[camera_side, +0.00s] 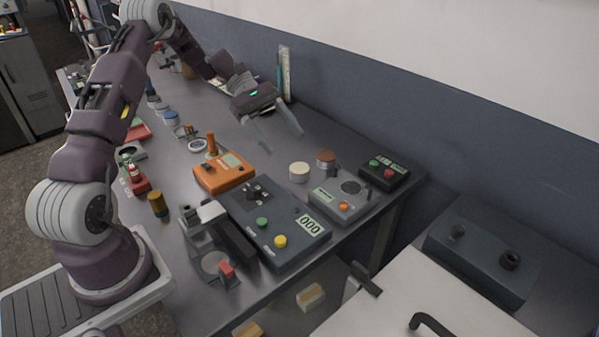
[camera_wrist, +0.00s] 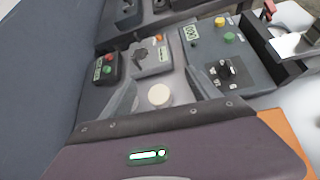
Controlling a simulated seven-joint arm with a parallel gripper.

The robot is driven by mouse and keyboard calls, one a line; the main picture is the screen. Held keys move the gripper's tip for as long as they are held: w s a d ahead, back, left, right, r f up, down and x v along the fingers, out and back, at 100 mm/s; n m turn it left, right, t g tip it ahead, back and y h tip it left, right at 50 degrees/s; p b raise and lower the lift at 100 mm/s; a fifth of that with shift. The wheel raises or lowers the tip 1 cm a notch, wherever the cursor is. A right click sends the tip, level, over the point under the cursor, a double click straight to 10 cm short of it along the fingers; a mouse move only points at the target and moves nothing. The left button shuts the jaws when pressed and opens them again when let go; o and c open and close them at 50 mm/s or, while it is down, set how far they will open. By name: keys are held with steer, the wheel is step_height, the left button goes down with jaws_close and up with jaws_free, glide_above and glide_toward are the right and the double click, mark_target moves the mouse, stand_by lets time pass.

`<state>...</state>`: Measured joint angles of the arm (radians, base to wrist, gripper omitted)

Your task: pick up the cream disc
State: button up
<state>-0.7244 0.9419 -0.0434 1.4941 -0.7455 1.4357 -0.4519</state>
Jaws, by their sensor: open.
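The cream disc (camera_side: 299,172) is a short round piece lying on the grey bench among the devices. In the wrist view the cream disc (camera_wrist: 160,95) sits between my two fingers, a little beyond the dark edge of my gripper body. My gripper (camera_side: 274,138) is open and empty, above the bench and to the upper left of the disc in the side view. Its fingers (camera_wrist: 158,96) stand apart on either side of the disc in the wrist view, and I see no contact with it.
A brown round piece (camera_side: 326,157) stands close behind the disc. An orange device (camera_side: 222,178), a grey device (camera_side: 343,202), a black box (camera_side: 384,171) with buttons and a large dark panel (camera_side: 272,222) stand around it. A wall runs behind the bench.

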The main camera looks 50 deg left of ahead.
mark_target(297, 166)
steer(key=a+f+n, duration=0.1)
steer(key=a+f+t+h, duration=0.1)
steer(key=f, duration=0.1)
steer(key=a+f+n, duration=0.1)
steer(key=f, duration=0.1)
steer(key=shift+w+a+n+t+h, duration=0.3)
steer(key=shift+w+a, duration=0.05)
steer(key=shift+w, duration=0.05)
steer(key=shift+w+f, duration=0.1)
steer(key=shift+f, duration=0.25)
steer(key=x, duration=0.6)
steer(key=shift+w+d+f, duration=0.15)
steer(key=shift+d+f, duration=0.05)
steer(key=shift+f, duration=0.1)
jaws_close()
